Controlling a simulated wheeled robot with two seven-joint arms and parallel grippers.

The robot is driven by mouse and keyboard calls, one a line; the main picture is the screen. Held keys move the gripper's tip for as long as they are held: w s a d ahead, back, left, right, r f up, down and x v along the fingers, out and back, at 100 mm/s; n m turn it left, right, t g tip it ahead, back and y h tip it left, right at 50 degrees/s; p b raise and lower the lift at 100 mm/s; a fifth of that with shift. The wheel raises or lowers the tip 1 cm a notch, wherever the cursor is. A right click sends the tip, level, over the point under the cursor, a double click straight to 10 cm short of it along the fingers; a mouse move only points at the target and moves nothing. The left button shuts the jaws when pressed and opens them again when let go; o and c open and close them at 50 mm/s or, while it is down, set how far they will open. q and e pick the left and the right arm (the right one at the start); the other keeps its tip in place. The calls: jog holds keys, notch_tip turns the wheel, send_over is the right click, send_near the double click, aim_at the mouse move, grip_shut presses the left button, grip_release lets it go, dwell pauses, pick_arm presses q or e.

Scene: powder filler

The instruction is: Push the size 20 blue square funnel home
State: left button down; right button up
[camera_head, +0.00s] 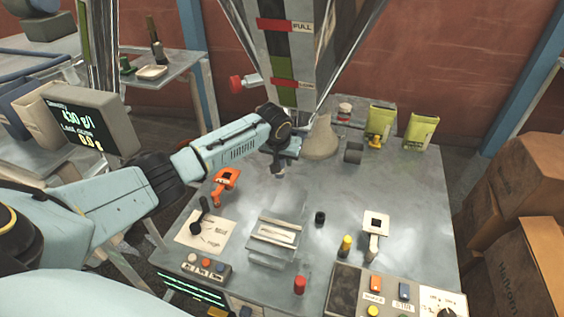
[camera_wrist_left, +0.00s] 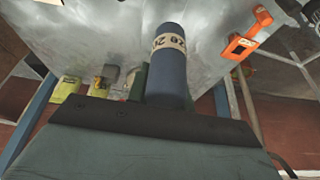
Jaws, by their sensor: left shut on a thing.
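A blue tube-shaped part (camera_wrist_left: 168,85) with a pale band marked "20" stands up in the left wrist view. It appears round, and I cannot see a square end. My left gripper (camera_head: 279,160) is shut on it in front of the hopper's lower end, above the table. In the head view only a small dark tip (camera_head: 278,173) shows below the gripper. The large steel hopper (camera_head: 287,60), with red bands and a "FULL" label, rises behind the gripper. Its outlet is partly hidden by my left wrist. My right gripper is not in view.
The steel table (camera_head: 410,185) carries an orange handled tool (camera_head: 225,180), a metal box (camera_head: 272,243), a white square-headed piece (camera_head: 375,225), a beige cone (camera_head: 321,140) and yellow-green bags (camera_head: 421,130). A control panel (camera_head: 345,290) is at the front. The right tabletop is largely clear.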

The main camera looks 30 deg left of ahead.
pick_arm(q)
jog(key=shift+w+a+b, duration=0.2)
jog(key=shift+w+b, duration=0.55)
jog(key=shift+w, duration=0.15)
jog(key=shift+w, duration=0.1)
jog(key=shift+w+a+b, duration=0.2)
jog(key=shift+w+b, duration=0.55)
jog(key=shift+b, duration=0.25)
jog(key=shift+w+a+b, duration=0.15)
jog(key=shift+w+b, duration=0.55)
jog(key=shift+b, duration=0.3)
jog(key=shift+w+a+b, duration=0.2)
jog(key=shift+w+b, duration=0.55)
jog(key=shift+b, duration=0.25)
jog(key=c, duration=1.2)
grip_release()
jog(key=shift+o, duration=0.2)
